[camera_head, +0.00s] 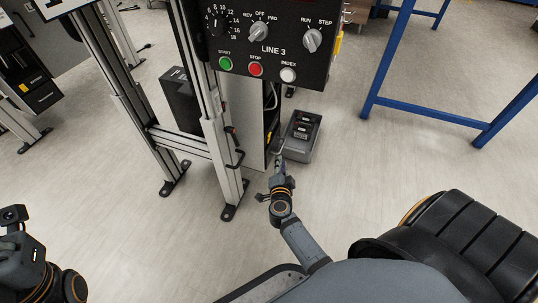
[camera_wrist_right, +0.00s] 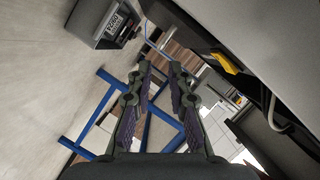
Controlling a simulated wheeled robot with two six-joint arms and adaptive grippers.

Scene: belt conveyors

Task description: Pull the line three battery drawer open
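The LINE 3 control panel (camera_head: 265,45) is at the top of the head view. Low beside its pale cabinet (camera_head: 245,120) is a grey box-like drawer (camera_head: 301,150) with black items in its top; it also shows at upper left in the wrist view (camera_wrist_right: 100,38). A thin metal handle (camera_head: 277,148) is near it, just beyond my right gripper. In the wrist view my right gripper (camera_wrist_right: 160,70) has its fingers apart with nothing between them. Whether it touches the handle cannot be told. My left gripper (camera_head: 14,215) is at the lower left, its fingers unclear.
Aluminium frame legs (camera_head: 222,165) with black feet stand left of the cabinet. A black box (camera_head: 181,98) is between them. A blue steel frame (camera_head: 425,112) stands at the right. The floor between the drawer and blue frame is clear.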

